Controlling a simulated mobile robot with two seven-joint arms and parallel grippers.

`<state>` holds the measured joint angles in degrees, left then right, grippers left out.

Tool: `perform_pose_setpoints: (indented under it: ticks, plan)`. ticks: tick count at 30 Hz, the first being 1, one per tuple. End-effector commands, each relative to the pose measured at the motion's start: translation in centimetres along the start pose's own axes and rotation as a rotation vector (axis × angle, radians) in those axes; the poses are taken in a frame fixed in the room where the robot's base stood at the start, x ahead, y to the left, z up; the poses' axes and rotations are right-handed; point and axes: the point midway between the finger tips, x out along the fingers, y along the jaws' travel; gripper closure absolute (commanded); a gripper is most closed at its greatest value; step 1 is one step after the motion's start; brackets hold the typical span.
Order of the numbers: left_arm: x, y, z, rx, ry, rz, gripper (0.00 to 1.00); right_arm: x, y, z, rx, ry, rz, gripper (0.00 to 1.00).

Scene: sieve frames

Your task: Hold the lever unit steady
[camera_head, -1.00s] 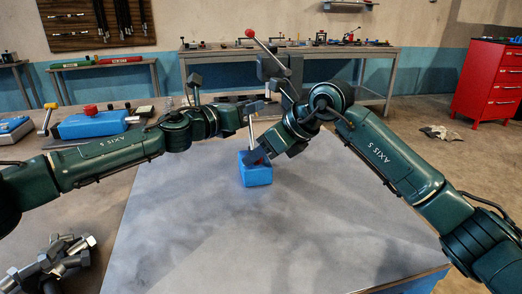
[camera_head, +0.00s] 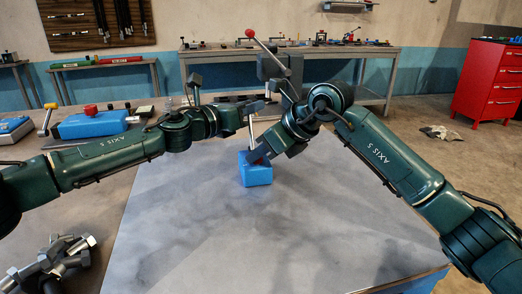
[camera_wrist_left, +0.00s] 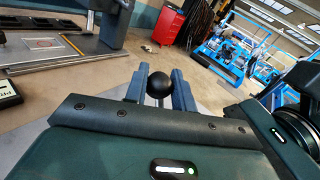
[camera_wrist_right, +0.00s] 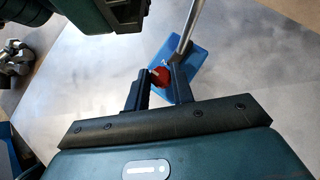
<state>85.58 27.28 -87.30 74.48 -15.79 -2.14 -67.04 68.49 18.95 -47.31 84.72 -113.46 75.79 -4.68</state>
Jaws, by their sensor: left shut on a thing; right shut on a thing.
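The lever unit is a blue block (camera_head: 257,174) on the grey table, with a metal lever rod (camera_head: 251,130) rising from it, tilted slightly. My left gripper (camera_head: 262,105) is at the rod's upper end. In the left wrist view a black ball knob (camera_wrist_left: 158,86) sits between its fingers. My right gripper (camera_head: 262,154) reaches down to the block. In the right wrist view its fingers stand on either side of a red knob (camera_wrist_right: 160,77), with the blue block (camera_wrist_right: 185,65) and the rod (camera_wrist_right: 187,28) beyond. The right fingers hide part of the block.
The grey table (camera_head: 250,240) is clear in front of the block. Large bolts and nuts (camera_head: 55,262) lie at the lower left. Another blue unit (camera_head: 92,124) with a red knob stands at the left. A workbench (camera_head: 300,48) and a red drawer cabinet (camera_head: 487,82) stand behind.

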Motion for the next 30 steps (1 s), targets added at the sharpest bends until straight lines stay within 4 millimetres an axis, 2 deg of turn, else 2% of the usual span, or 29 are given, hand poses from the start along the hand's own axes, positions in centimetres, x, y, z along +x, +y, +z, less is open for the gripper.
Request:
perform_pose_setpoints:
  ticks: [11, 30]
  plan:
    - [0.0, 0.0, 0.01, 0.001, 0.0, 0.0, 1.0, 0.0, 0.26, -0.01, 0.129, 0.003, -0.136, 0.99]
    - [-0.01, 0.02, 0.02, 0.0, 0.0, 0.0, 1.0, 0.28, 0.88, 0.3, 0.548, 0.002, -0.553, 0.99]
